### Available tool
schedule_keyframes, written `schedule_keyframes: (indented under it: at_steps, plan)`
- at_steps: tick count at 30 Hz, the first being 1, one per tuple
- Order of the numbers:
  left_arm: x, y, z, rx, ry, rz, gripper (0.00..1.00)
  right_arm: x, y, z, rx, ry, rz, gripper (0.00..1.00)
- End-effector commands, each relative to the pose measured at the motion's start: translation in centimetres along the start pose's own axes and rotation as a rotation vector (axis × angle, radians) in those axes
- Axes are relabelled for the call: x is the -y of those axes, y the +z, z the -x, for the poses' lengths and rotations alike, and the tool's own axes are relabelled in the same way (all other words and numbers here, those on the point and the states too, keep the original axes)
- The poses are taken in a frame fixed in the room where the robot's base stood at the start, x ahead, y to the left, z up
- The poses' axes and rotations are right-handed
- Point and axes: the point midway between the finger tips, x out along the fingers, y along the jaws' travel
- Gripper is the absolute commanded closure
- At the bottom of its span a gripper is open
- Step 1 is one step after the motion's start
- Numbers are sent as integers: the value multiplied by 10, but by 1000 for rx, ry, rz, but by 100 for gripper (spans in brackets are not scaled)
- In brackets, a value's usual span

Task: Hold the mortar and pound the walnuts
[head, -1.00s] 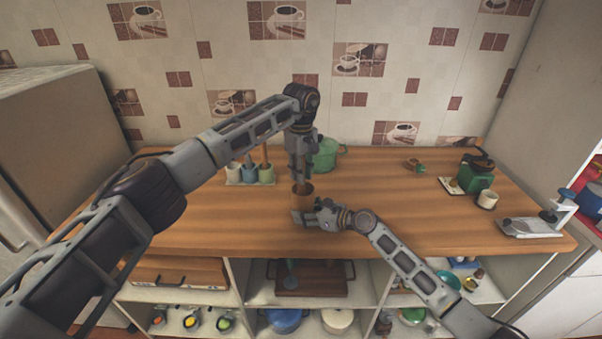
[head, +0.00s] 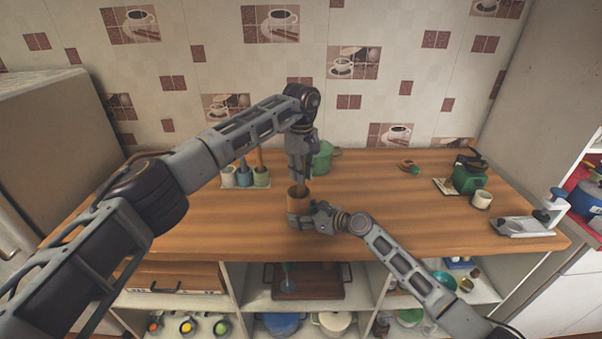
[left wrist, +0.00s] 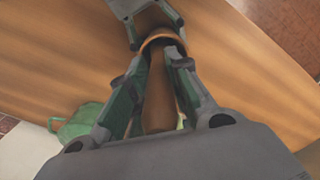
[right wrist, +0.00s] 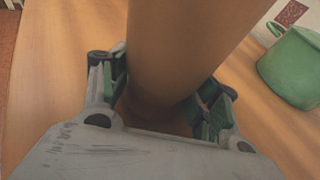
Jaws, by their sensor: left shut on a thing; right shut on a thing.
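The mortar (head: 297,203) is a brown wooden cup standing upright near the middle of the counter. My right gripper (head: 300,217) is shut on it from the front, low on its side. Its wall fills the middle of the right wrist view (right wrist: 185,45). My left gripper (head: 301,166) points down above the mortar and is shut on the brown pestle (left wrist: 158,105). The pestle's lower end goes inside the mortar's rim (left wrist: 163,38). The walnuts are not visible; the mortar's inside is hidden.
A green pot (head: 323,160) stands just behind the mortar. Three small cups with utensils (head: 245,177) stand to the left. A green grinder (head: 468,178), a white cup (head: 482,199) and a metal clamp device (head: 525,224) are at the right. The counter beside the mortar is clear.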

Motion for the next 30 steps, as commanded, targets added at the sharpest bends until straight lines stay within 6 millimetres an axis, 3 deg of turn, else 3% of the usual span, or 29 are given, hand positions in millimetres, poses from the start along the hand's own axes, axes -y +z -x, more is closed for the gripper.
schedule_keyframes:
  at_steps: [30]
  plan:
    - [0,0,-16,0,0,0,100,0,0,0,0,0,0,52]
